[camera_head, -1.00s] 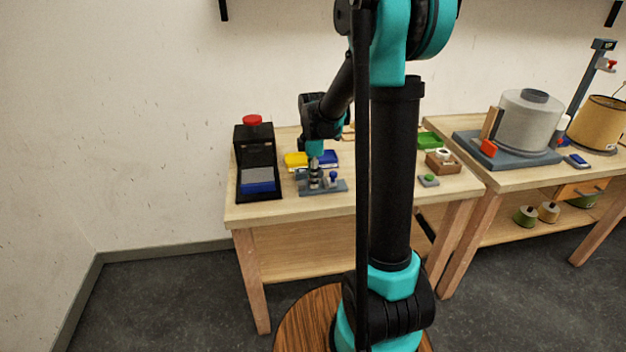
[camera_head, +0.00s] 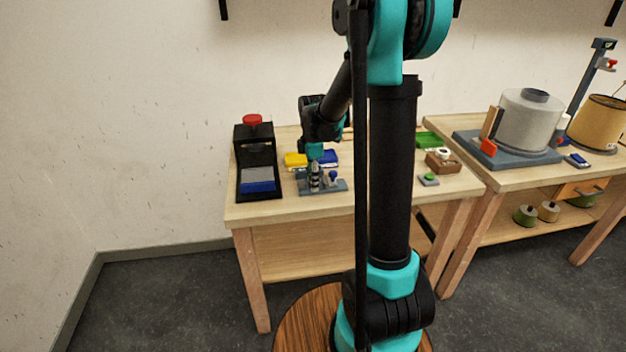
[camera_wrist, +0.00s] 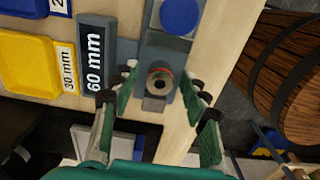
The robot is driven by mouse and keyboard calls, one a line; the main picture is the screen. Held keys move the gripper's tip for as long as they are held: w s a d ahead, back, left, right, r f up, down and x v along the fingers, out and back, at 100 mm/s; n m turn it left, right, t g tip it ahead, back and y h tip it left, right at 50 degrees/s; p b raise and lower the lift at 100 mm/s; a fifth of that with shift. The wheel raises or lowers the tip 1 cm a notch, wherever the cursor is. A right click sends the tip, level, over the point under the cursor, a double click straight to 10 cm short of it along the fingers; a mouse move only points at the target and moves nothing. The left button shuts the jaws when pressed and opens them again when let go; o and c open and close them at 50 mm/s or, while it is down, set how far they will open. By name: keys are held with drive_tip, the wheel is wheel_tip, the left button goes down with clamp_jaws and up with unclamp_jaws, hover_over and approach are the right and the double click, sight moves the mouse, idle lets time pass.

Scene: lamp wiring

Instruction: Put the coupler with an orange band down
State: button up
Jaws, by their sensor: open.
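The coupler (camera_wrist: 160,83), a grey ring-shaped part with a thin orange-red band at its rim, stands in the blue-grey fixture (camera_wrist: 157,52) in the wrist view. Its hole faces the camera. My gripper (camera_wrist: 159,88) is open, with one green-padded finger on each side of the coupler and gaps showing between. In the head view my gripper (camera_head: 315,175) points down over the fixture (camera_head: 338,187) on the left table. The coupler cannot be made out there.
A blue round knob (camera_wrist: 180,15) stands beside the coupler on the fixture. A yellow tray (camera_wrist: 25,62) and the 60 mm label (camera_wrist: 94,60) lie to the left. A black stand with a red button (camera_head: 252,120) stands left of the fixture. The table's front edge is close.

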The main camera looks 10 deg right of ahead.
wheel_tip(320, 180, up, 12)
drive_tip(key=s+d+f+m+t, duration=0.2)
drive_tip(key=s+f+m, duration=0.5)
drive_tip(key=s+m, duration=0.2)
drive_tip(key=s+d+f+m+t, duration=0.2)
drive_tip(key=s+f+m, duration=0.4)
drive_tip(key=s+m, duration=0.3)
drive_tip(key=s, duration=0.4)
drive_tip(key=shift+f, duration=0.4)
